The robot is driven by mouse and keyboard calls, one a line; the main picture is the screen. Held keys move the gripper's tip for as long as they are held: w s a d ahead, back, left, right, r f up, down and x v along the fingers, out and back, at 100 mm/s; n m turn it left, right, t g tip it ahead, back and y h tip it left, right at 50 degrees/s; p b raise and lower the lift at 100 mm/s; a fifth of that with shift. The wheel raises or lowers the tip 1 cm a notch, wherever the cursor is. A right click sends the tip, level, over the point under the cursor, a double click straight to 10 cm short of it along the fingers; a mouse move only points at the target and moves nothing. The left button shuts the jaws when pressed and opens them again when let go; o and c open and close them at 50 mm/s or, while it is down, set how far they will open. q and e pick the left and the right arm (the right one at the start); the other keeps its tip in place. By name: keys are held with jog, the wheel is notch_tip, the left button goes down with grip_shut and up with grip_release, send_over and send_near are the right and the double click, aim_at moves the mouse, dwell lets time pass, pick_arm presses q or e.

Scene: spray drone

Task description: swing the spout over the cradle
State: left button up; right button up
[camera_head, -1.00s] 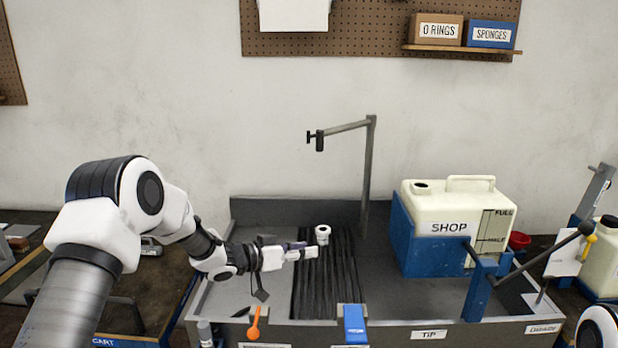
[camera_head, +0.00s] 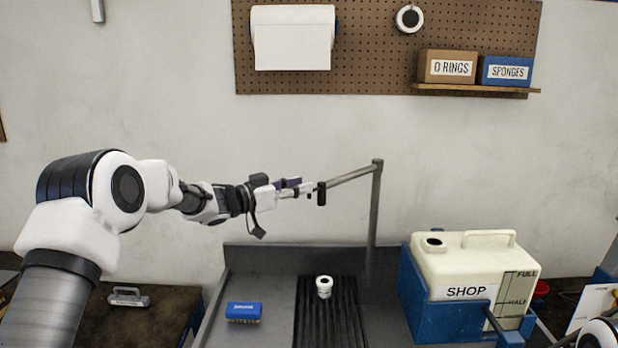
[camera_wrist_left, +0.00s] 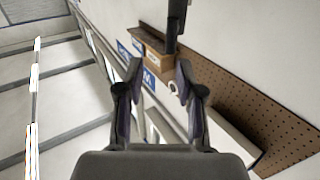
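The spout is a grey swing arm (camera_head: 350,176) on an upright post (camera_head: 374,215) behind the sink. It points left and ends in a dark hanging nozzle (camera_head: 321,193). My left gripper (camera_head: 308,188) is level with the nozzle, just to its left. In the left wrist view the gripper (camera_wrist_left: 158,85) is open, with nothing seen between its fingers; the dark nozzle (camera_wrist_left: 176,18) shows beyond the fingertips. The blue cradle (camera_head: 410,290) stands right of the post and holds the cream SHOP tank (camera_head: 465,262). My right gripper is out of view.
A white fitting (camera_head: 324,287) stands on the dark ribbed mat (camera_head: 312,325). The pegboard shelf (camera_head: 480,90) with boxes is high above. The space between post and tank is clear.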

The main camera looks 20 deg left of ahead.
pick_arm(q)
jog(key=w, duration=0.1)
jog(key=w+d+f, duration=0.1)
jog(key=w, duration=0.1)
jog(key=w+p, duration=0.1)
jog(key=shift+w+d+f, duration=0.15)
jog(key=shift+d+f, duration=0.1)
jog(key=shift+d, duration=0.1)
jog(key=shift+w+f, duration=0.2)
jog(key=shift+w, duration=0.1)
jog(key=shift+s+r, duration=0.4)
jog(key=shift+s, duration=0.05)
jog(key=shift+c, duration=1.4)
jog(key=shift+s+d+r, duration=0.15)
jog(key=shift+s, duration=0.1)
grip_shut()
jog(key=shift+f+b, duration=0.2)
jog(key=shift+b, duration=0.1)
